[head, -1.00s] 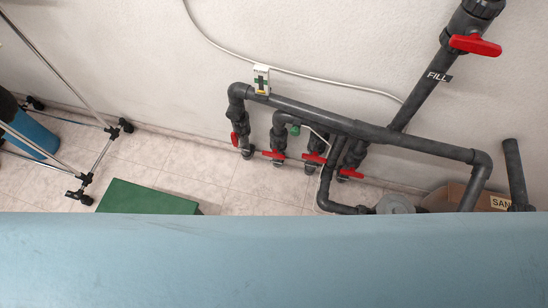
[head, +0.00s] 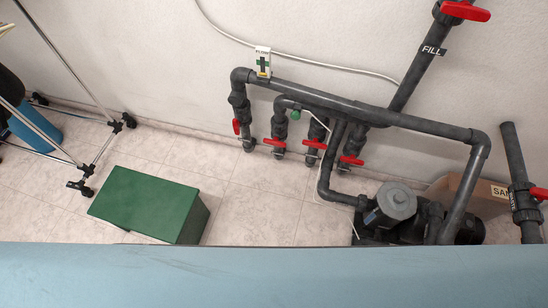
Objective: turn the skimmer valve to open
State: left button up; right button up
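Several valves with red handles sit on the vertical grey pipes by the wall. The leftmost handle (head: 236,127) stands roughly along its pipe. The handles to its right, the second (head: 274,142), third (head: 315,144) and fourth (head: 351,160), lie roughly across their pipes. A red handle (head: 466,11) is on the pipe labelled FILL (head: 432,50), and another red handle (head: 539,193) is at the right edge. I see no readable skimmer label, so I cannot tell which is the skimmer valve. Neither of my grippers is in view.
A wide light blue surface (head: 270,275) crosses the bottom and hides what lies below. A green box (head: 150,205) stands on the tiled floor. A grey pump (head: 395,203) is at right, a metal frame (head: 105,150) at left. Tiles between box and pump are clear.

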aim_at(275, 142)
jog(key=i, duration=0.9)
jog(key=z, duration=0.95)
